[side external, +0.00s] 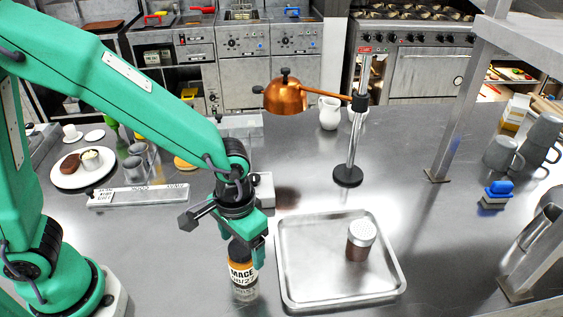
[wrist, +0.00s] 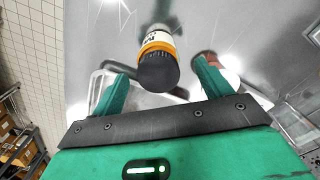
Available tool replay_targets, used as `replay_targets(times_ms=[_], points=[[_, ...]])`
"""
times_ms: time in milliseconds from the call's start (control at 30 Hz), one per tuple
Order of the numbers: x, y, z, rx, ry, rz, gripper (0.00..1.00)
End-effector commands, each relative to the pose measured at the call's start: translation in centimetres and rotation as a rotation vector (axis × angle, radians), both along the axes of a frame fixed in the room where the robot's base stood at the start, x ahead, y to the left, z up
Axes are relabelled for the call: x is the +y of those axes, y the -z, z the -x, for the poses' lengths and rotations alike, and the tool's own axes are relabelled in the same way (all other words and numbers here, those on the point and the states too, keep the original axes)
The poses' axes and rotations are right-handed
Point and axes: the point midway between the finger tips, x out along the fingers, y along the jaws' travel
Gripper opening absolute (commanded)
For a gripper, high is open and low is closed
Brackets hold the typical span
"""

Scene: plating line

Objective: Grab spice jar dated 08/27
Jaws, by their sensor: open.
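In the side external view a spice jar (side external: 243,272) stands upright on the steel counter, left of the tray. It has a black lid, an orange band and a white label reading MACE, with a date below that looks like 08/27, partly hard to read. My gripper (side external: 249,245) is right above and around its lid, partly hiding the top. In the wrist view the jar (wrist: 158,62) lies between the two green fingers of my open gripper (wrist: 157,88), with a gap on each side. I cannot tell exactly how far down the fingers reach.
A metal tray (side external: 291,293) to the right holds a shaker (side external: 361,241) with a perforated lid. A copper heat lamp (side external: 286,96) on a stand (side external: 348,175) is behind. A plate with food (side external: 68,181) is at left. A shelf post (side external: 455,110) and grey mugs (side external: 503,153) are at right.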

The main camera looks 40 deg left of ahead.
Motion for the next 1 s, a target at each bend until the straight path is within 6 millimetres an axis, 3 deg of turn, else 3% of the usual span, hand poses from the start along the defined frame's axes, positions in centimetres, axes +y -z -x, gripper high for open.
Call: replay_targets(times_ms=[500,1000], points=[[0.0,4.6,0.4,0.003,0.0,-0.002,0.77],[-0.1,5.0,0.3,0.001,0.0,0.0,0.77]])
